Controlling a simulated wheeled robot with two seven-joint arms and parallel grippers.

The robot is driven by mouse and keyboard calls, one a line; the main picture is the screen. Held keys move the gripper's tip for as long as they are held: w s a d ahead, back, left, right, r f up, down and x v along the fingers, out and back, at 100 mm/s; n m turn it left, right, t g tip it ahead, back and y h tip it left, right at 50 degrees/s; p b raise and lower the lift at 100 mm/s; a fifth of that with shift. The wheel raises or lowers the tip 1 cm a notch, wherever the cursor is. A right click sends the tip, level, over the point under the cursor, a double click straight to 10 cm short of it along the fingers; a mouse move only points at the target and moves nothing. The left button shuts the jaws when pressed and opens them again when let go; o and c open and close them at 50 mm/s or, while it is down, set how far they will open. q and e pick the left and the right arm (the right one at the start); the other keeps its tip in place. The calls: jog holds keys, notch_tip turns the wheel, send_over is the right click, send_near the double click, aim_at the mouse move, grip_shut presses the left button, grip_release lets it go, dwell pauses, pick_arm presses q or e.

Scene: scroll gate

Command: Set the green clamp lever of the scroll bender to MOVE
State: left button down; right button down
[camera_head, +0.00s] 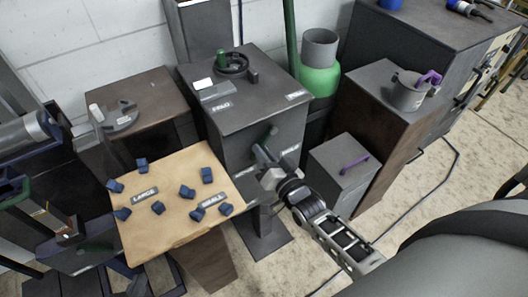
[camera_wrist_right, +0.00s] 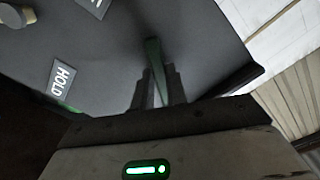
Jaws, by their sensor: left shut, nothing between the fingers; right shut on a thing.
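The scroll bender is a dark cabinet (camera_head: 235,150) in the middle of the head view. Its green clamp lever (camera_wrist_right: 153,55) shows in the right wrist view between the fingers of my right gripper (camera_wrist_right: 155,88), which is shut on it. In the head view my right gripper (camera_head: 262,158) is at the cabinet's front face, beside a green part (camera_head: 270,131). A HOLD label (camera_wrist_right: 62,78) lies to the left of the lever in the wrist view. A second label (camera_wrist_right: 97,5) is cut off at the top. The lever's exact setting cannot be told. My left gripper is not in view.
A tan board (camera_head: 170,225) with LARGE and SMALL labels and several blue pieces stands to the left. A grey box with a purple handle (camera_head: 355,163) stands right of my right gripper. A green bottle-like container (camera_head: 318,80) stands behind. A cable lies on the floor.

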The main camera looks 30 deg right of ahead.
jog(key=c, duration=1.4)
grip_release()
jog(key=s+d, duration=0.1)
jog(key=s, duration=1.5)
